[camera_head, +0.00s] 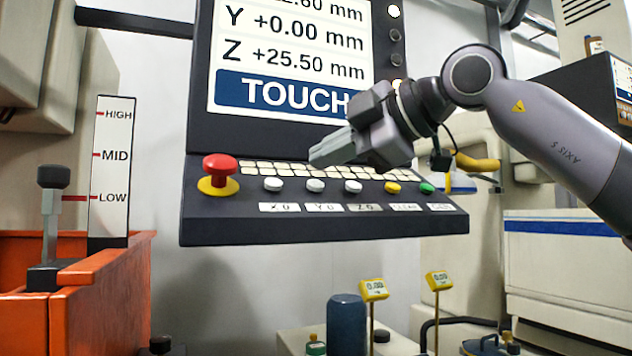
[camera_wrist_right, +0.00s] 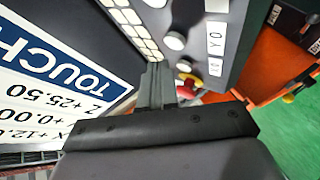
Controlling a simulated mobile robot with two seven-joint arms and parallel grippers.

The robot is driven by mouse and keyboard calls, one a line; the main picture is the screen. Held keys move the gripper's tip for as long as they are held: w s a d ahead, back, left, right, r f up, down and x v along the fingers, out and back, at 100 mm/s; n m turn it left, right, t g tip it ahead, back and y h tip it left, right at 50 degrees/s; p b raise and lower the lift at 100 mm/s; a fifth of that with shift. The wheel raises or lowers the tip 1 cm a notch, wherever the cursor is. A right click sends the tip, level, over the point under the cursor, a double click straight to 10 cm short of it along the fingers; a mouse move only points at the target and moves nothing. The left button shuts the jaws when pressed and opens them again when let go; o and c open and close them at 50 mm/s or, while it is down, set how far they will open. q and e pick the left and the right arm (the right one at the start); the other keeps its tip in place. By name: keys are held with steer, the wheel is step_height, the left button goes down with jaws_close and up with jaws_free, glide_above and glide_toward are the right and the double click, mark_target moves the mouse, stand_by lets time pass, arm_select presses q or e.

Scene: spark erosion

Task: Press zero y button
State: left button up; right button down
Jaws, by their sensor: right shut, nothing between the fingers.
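The zero Y button (camera_head: 315,186) is a round white button above the "Y 0" label (camera_head: 323,208) on the dark control panel. It also shows in the right wrist view (camera_wrist_right: 175,41), beside its label. White buttons stand on either side of it: the X 0 button (camera_head: 273,184) and the Z 0 button (camera_head: 353,187). My right gripper (camera_head: 318,157) is shut and empty. In the head view its tips are just above the button, over the small key rows. In the right wrist view the tips (camera_wrist_right: 157,68) appear apart from the button. My left gripper is not in view.
A red emergency stop knob (camera_head: 220,165) is at the panel's left end. Yellow (camera_head: 392,188) and green (camera_head: 426,188) buttons are on its right. The screen (camera_head: 290,55) above reads Y +0.00 mm and "TOUCH". An orange tank (camera_head: 110,290) stands at left.

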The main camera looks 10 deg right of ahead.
steer(key=s+r, duration=0.1)
steer(key=r, duration=0.1)
steer(key=s+r+p, duration=0.1)
steer(key=shift+s+d+r, duration=0.2)
steer(key=shift+r, duration=0.15)
stand_by(0.7)
